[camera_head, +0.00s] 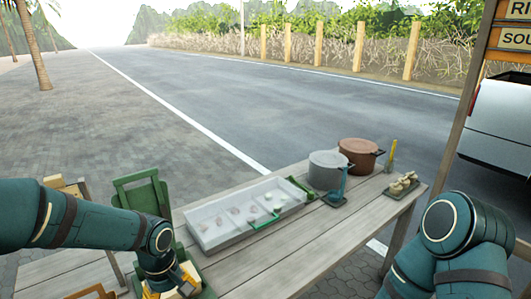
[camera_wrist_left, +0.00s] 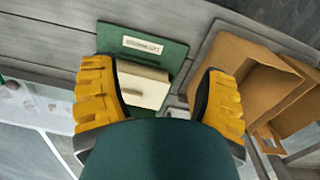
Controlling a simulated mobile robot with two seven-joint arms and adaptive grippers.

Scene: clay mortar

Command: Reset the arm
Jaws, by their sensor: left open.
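My left gripper (camera_head: 172,288) has yellow fingers and is low over the near left part of the wooden table. In the left wrist view its fingers (camera_wrist_left: 160,88) are spread wide apart. A cream block (camera_wrist_left: 143,85) shows between them, nearer the left finger, with no finger seen closed on it. The block rests on or against a green board (camera_wrist_left: 172,54) with a small printed label. My right arm (camera_head: 455,245) is bent at the right edge of the head view; its gripper is not seen.
A white tray (camera_head: 204,238) with small pieces lies mid-table. A grey pot (camera_head: 327,169), a brown pot (camera_head: 360,154) and a small board of pale pieces (camera_head: 403,185) stand beyond it. A cardboard box (camera_wrist_left: 238,55) is beside the gripper. The table's near middle (camera_head: 300,255) is clear.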

